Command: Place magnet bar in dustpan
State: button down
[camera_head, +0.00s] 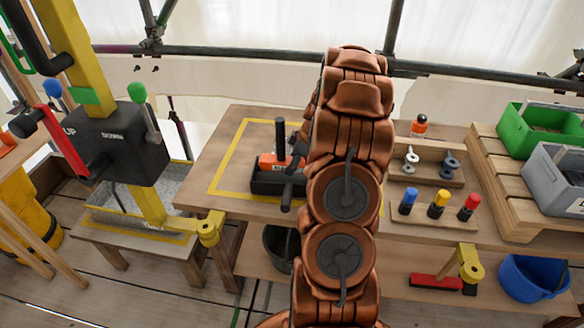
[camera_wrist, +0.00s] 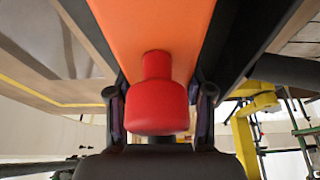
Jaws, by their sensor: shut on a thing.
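The magnet bar (camera_head: 269,161) shows in the head view as an orange block with dark parts, and in the wrist view as an orange surface (camera_wrist: 160,25) with a red knob (camera_wrist: 158,108). My gripper (camera_wrist: 160,100) is shut on the bar at its knob end, one finger on each side. In the head view my gripper (camera_head: 298,150) is partly hidden by my arm. The black dustpan (camera_head: 268,187) sits on the table, its handle (camera_head: 287,196) toward the front. The bar is over or inside the pan; I cannot tell whether it touches the floor.
A yellow outline (camera_head: 228,158) marks the wooden table around the pan. A rack of colored markers (camera_head: 437,214), metal eye fittings (camera_head: 410,160) and an orange bottle (camera_head: 419,126) stand right. Green (camera_head: 540,128) and grey (camera_head: 556,178) bins are farther right. A black bucket (camera_head: 280,247) is below.

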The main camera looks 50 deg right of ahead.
jog(key=shift+f, duration=1.2)
jog(key=shift+f, duration=0.2)
jog(key=shift+c, duration=2.2)
grip_release()
jog(key=shift+r, duration=0.15)
jog(key=shift+r+p, duration=0.1)
jog(key=shift+p, duration=0.25)
jog(key=shift+d+r+b, duration=0.1)
jog(key=shift+r+b, duration=0.1)
jog(key=shift+b, duration=0.1)
jog(key=b+v, duration=0.3)
jog(key=v, duration=0.8)
jog(key=shift+s+r, duration=0.15)
jog(key=shift+s, duration=0.05)
